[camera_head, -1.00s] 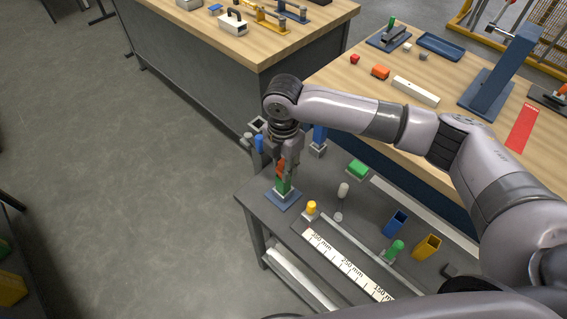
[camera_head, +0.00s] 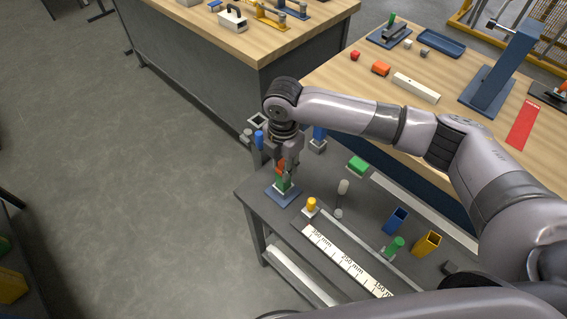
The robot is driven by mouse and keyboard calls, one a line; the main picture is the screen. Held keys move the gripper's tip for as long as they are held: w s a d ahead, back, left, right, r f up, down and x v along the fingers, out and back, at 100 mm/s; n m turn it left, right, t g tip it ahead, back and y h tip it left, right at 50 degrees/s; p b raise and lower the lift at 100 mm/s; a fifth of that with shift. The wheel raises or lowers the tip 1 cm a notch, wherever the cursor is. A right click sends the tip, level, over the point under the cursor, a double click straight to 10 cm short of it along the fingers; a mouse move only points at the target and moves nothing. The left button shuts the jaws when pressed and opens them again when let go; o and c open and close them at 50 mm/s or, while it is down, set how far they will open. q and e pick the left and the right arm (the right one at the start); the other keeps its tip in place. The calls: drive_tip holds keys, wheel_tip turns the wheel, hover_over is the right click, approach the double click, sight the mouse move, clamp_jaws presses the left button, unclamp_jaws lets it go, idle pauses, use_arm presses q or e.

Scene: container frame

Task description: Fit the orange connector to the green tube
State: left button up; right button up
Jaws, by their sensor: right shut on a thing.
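The green tube (camera_head: 283,184) stands upright on a small blue base plate (camera_head: 283,198) at the far left corner of the grey table. The orange connector (camera_head: 281,167) is at the top of the green tube, between the fingers of my right gripper (camera_head: 284,165). My right gripper points down and is shut on the orange connector. The fingers partly hide the connector, so I cannot tell how deep it sits on the tube. My left gripper is not in view.
A wooden bench (camera_head: 330,72) stands behind.

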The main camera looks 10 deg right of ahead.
drive_tip(key=o, duration=1)
drive_tip(key=shift+f, duration=0.1)
drive_tip(key=shift+o, duration=0.5)
drive_tip(key=o, duration=0.5)
wheel_tip(320, 180, up, 7)
drive_tip(key=p, duration=0.7)
drive_tip(key=shift+p, duration=0.35)
